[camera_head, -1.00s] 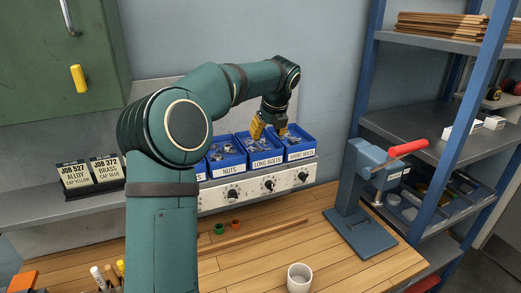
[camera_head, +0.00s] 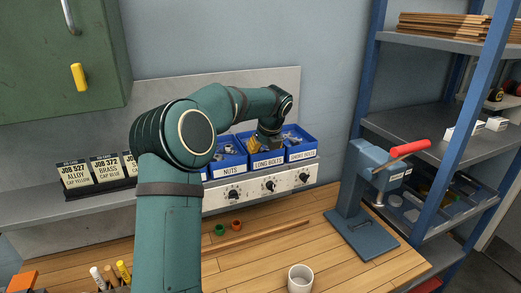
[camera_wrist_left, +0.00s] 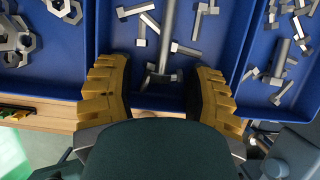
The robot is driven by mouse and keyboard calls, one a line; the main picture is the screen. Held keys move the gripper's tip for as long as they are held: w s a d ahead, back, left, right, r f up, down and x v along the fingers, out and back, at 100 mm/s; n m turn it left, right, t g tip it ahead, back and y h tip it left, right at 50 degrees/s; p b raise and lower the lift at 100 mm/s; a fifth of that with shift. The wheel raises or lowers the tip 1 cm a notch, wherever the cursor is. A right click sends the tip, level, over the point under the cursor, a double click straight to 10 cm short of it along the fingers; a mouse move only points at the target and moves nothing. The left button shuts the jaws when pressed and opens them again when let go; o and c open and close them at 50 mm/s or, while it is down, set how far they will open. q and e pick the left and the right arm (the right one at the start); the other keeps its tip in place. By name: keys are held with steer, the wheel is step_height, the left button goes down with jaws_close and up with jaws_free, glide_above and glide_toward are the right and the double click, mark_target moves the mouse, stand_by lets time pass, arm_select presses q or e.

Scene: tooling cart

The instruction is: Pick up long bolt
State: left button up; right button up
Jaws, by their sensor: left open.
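The blue bin labelled LONG BOLTS (camera_head: 268,162) stands on the shelf between two other blue bins. Several grey long bolts lie in it, as the left wrist view shows. One long bolt (camera_wrist_left: 164,50) lies between the yellow fingers of my left gripper (camera_wrist_left: 160,92), its head toward the palm. The fingers are open and apart from it on both sides. In the head view my left gripper (camera_head: 262,144) reaches down into the LONG BOLTS bin, and its fingertips are mostly hidden. My right gripper is not in view.
The NUTS bin (camera_head: 229,171) is on the left and the SHORT BOLTS bin (camera_head: 302,156) on the right. Bin walls run close beside the fingers. A white cup (camera_head: 300,278) and a blue press (camera_head: 362,200) stand on the bench.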

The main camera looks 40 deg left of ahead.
mark_target(264, 150)
arm_select(q)
jaws_close()
step_height(264, 150, up, 10)
steer(key=shift+r+p, duration=0.1)
steer(key=shift+p, duration=0.75)
